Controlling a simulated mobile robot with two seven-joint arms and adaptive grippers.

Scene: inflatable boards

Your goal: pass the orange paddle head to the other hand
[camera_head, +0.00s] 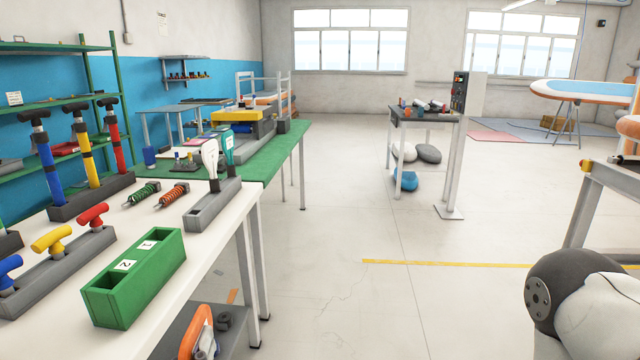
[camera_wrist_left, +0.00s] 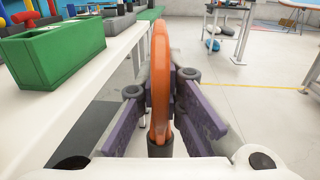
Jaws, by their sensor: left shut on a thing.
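The orange paddle head (camera_head: 187,341) shows at the bottom of the head view, upright, beside the white table's right edge. In the left wrist view the orange paddle head (camera_wrist_left: 161,75) is seen edge-on, standing between the purple fingers. My left gripper (camera_head: 214,332) is shut on it; the left wrist view shows the gripper's (camera_wrist_left: 160,92) fingers touching it from both sides. My right gripper is out of view; only a rounded grey and white piece of my right arm shows at lower right.
The white table (camera_head: 190,265) bears a green box (camera_head: 135,275) with compartments marked 1 and 2, a grey rack (camera_head: 213,203) with a white and a teal paddle, and T-handles. The floor between is clear.

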